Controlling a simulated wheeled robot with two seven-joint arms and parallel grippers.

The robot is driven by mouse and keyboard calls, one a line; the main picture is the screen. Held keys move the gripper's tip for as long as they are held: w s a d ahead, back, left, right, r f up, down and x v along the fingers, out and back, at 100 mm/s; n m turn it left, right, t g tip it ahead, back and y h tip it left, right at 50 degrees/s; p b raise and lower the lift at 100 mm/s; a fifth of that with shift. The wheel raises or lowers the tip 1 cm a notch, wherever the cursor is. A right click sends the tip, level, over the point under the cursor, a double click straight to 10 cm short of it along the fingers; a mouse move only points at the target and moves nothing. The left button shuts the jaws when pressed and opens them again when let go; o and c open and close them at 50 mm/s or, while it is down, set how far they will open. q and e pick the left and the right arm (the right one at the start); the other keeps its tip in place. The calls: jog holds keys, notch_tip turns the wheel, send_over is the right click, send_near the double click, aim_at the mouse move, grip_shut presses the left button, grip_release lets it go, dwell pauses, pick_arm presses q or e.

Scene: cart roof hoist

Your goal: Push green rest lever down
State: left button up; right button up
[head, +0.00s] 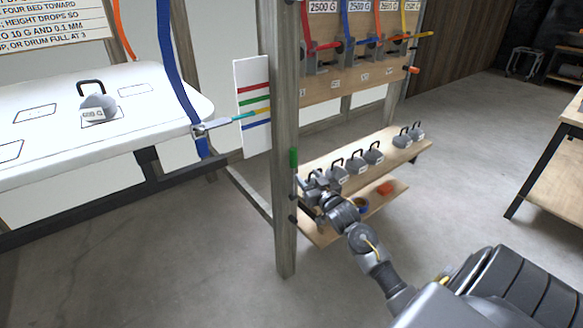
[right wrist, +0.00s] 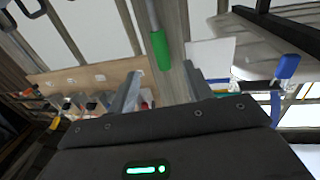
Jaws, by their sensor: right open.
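The green rest lever (head: 294,157) is a short green grip on the side of the wooden post (head: 284,230), in the middle of the head view. It also shows in the right wrist view (right wrist: 161,50), with a grey rod at its upper end in that picture. My right gripper (head: 305,184) is just below the green grip in the head view. Its two fingers (right wrist: 163,88) are apart, and the green grip appears ahead of the gap between them. I see no clear contact. My left gripper is not in view.
A white card (head: 252,75) with coloured stripes stands left of the post. A white platform (head: 165,100) holds a grey weight (head: 98,107). Several weights stand on the wooden shelf (head: 400,153), close to my right arm. Coloured straps and levers (head: 345,45) hang above.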

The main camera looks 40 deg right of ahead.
aim_at(295, 163)
jog(key=x, duration=0.8)
jog(key=shift+w+b, duration=0.25)
jog(key=shift+b, duration=0.1)
jog(key=shift+w, duration=0.4)
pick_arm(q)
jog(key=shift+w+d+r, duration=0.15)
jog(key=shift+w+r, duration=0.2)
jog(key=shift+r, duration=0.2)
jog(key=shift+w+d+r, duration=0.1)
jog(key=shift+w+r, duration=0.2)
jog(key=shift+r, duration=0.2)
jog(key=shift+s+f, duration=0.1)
pick_arm(e)
jog(key=shift+f, duration=0.1)
grip_shut()
